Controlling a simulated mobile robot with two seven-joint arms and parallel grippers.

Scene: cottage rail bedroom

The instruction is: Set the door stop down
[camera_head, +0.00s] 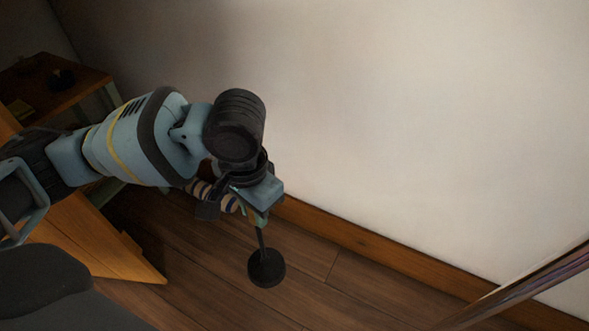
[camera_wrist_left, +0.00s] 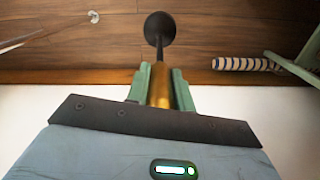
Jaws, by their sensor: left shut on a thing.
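The door stop has a round black disc (camera_head: 266,268) at the end of a thin dark rod. In the left wrist view its brass-coloured upper part (camera_wrist_left: 160,87) sits between two green fingers, and the disc is beyond it over the floor. My left gripper (camera_head: 257,216) is shut on this upper part, with the disc end pointing down. I cannot tell whether the disc touches the floor or hangs just above it. My right gripper is not in view.
The wooden floor (camera_head: 329,292) runs to a skirting board (camera_head: 369,244) under a pale wall (camera_head: 420,110). A striped roll (camera_wrist_left: 235,64) lies near the skirting, partly behind my gripper in the head view. A small table (camera_head: 64,85) stands at upper left. A small white object (camera_wrist_left: 93,17) lies on the floor.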

